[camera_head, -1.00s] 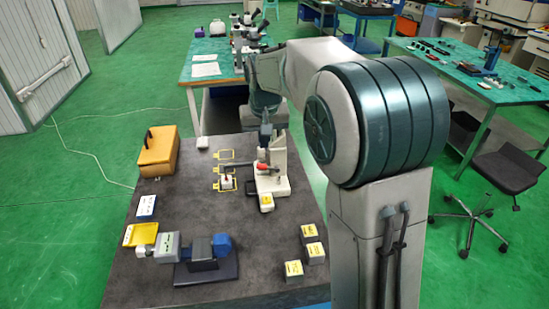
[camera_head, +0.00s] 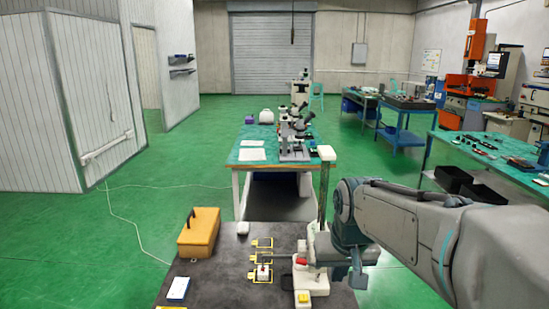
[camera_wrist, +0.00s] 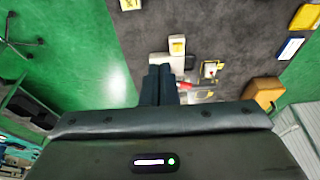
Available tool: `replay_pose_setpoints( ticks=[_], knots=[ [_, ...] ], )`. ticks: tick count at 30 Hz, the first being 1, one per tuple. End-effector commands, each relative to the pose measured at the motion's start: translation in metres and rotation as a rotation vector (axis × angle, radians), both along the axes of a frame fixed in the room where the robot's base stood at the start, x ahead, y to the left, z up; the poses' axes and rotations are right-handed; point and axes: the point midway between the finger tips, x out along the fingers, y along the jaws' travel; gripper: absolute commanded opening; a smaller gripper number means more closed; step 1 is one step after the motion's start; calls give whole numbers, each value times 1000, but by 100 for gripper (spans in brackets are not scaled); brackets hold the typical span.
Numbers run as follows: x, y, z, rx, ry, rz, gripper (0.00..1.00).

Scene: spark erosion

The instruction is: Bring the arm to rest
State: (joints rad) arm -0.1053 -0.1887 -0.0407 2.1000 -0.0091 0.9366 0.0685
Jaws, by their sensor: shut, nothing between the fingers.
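My arm reaches in from the right in the head view, and my gripper (camera_head: 356,284) points down beside the white bench device (camera_head: 312,281) at the right edge of the dark table. In the wrist view my gripper (camera_wrist: 158,68) shows as two dark fingers together with nothing between them. The white device with its yellow-topped block (camera_wrist: 177,44) lies beyond the fingertips there. A red part (camera_wrist: 186,86) shows just right of the fingers. I cannot tell the exact gap between fingers and device.
The dark table (camera_head: 225,268) holds an orange case (camera_head: 199,233), yellow frames and a blue-white card (camera_head: 178,288). A green-topped table (camera_head: 250,135) with microscopes stands behind. Another green-topped bench (camera_head: 480,160) is at the right. Open green floor lies to the left.

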Motion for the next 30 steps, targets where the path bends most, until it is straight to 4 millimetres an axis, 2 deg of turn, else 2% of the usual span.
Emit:
replay_pose_setpoints(
  ticks=[1, 6, 9, 13, 18, 30],
  knots=[
    [-18, -4, -2, -1, -8, -1, 0],
    [-71, -14, -15, -6, -24, -1, 0],
    [-98, -17, -25, -12, -33, 2, 0],
    [-123, -20, -37, -19, -39, 1, 0],
    [-137, -22, -44, -24, -43, 1, 0],
    [-138, -22, -45, -24, -43, 1, 0]
  ],
)
